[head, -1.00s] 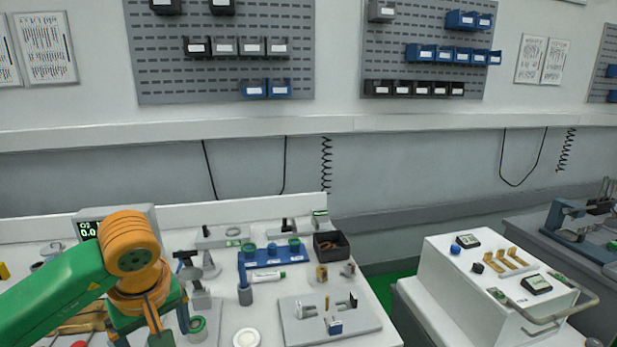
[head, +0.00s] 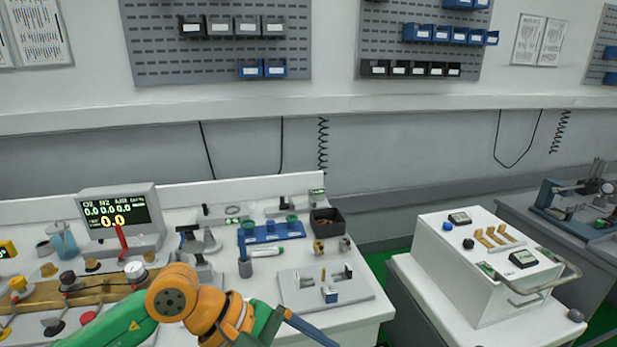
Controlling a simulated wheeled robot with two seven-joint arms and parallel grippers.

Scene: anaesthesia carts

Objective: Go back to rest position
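My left arm (head: 180,294), green and orange, comes in from the bottom left and reaches low over the front of the white workbench (head: 365,313). Its gripper (head: 308,328) is only partly in view at the bottom edge; a green part and one dark blue finger point to the right. Its other finger is hidden or out of frame, so its opening does not show, and no held object is visible. My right arm and gripper are not in view.
A grey plate (head: 350,286) with small fixtures lies just beyond the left gripper. A blue rack (head: 260,237), a black bin (head: 327,223), a monitor (head: 120,216) and a wooden manifold (head: 100,291) stand on the bench. A white cart (head: 478,290) stands right, across a floor gap.

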